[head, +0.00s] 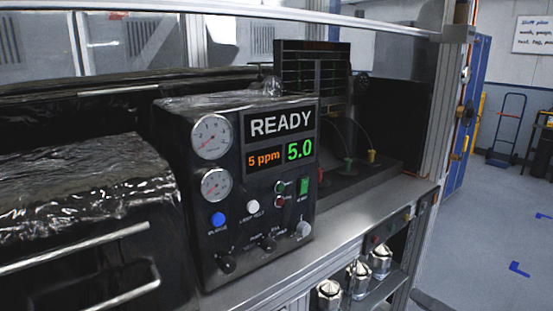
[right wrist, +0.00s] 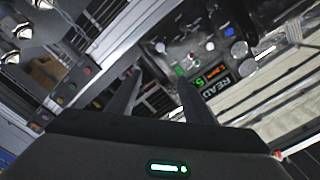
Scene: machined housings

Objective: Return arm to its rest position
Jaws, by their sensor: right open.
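My right gripper (right wrist: 160,88) shows in the right wrist view with its two dark fingers apart and nothing between them. Beyond the fingers, the black control panel (right wrist: 198,45) appears turned over, apart from the gripper as far as I can tell. In the head view, a small dark shape (head: 432,303) at the bottom edge may be part of my right arm; no fingers show there. My left gripper is in neither view.
The black control box (head: 223,255) has gauges, knobs and a READY display (head: 281,123). A metal bench ledge (head: 345,232) runs beside it, with several silver-capped fittings (head: 359,278) below. A blue hand truck (head: 507,135) stands at the back right. Floor (head: 480,240) at right is open.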

